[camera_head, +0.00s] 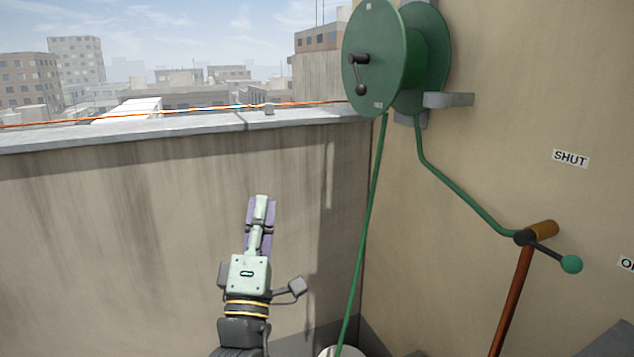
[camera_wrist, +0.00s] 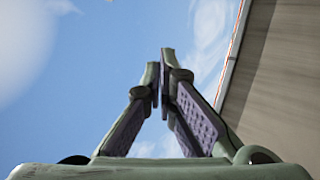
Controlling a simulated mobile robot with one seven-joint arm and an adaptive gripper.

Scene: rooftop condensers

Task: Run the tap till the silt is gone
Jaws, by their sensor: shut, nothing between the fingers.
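The tap (camera_head: 541,230) is a brass body on a copper pipe (camera_head: 514,300) at the right wall. Its dark lever ends in a green ball (camera_head: 571,264) and slants down to the right. A "SHUT" label (camera_head: 570,158) is above it, and a partly cut-off label starting with "O" (camera_head: 627,263) is to the right. A green hose (camera_head: 450,178) joins the tap to a green reel (camera_head: 400,60). My gripper (camera_head: 261,200) points up, well left of the tap, shut and empty; its fingertips meet in the wrist view (camera_wrist: 163,62). No water or silt shows.
The hose's free run (camera_head: 361,240) hangs from the reel to a white, mostly cut-off container (camera_head: 341,351) at the bottom edge. A parapet (camera_head: 120,200) runs behind my gripper, with an orange line (camera_head: 200,110) along its top. Open space lies between my gripper and the tap, crossed by the hanging hose.

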